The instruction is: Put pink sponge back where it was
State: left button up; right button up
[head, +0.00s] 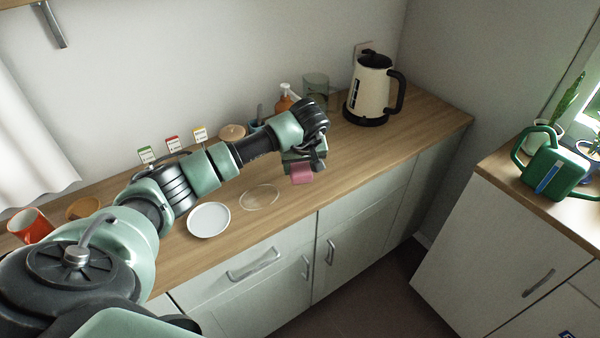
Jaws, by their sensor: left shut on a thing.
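In the head view my left arm reaches across the wooden counter from the lower left. My left gripper (303,164) is shut on the pink sponge (302,174), which shows as a small pink block below the jaws near the counter's front edge. Most of the sponge is hidden by the gripper. I cannot tell whether it touches the counter. My right gripper is not in view.
A white plate (209,220) and a clear round dish (260,197) lie left of the gripper. A cream kettle (369,90), a glass jar (316,90) and an orange soap bottle (284,102) stand behind. The counter (400,142) right of the gripper is clear.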

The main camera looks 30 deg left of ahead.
aim_at(301, 170)
pick_arm(q)
notch_tip(301, 170, down, 3)
jog(key=shift+f, duration=0.1)
jog(key=shift+f, duration=0.1)
jog(key=shift+f, duration=0.15)
jog(key=o, duration=1.2)
jog(key=shift+r, duration=0.2)
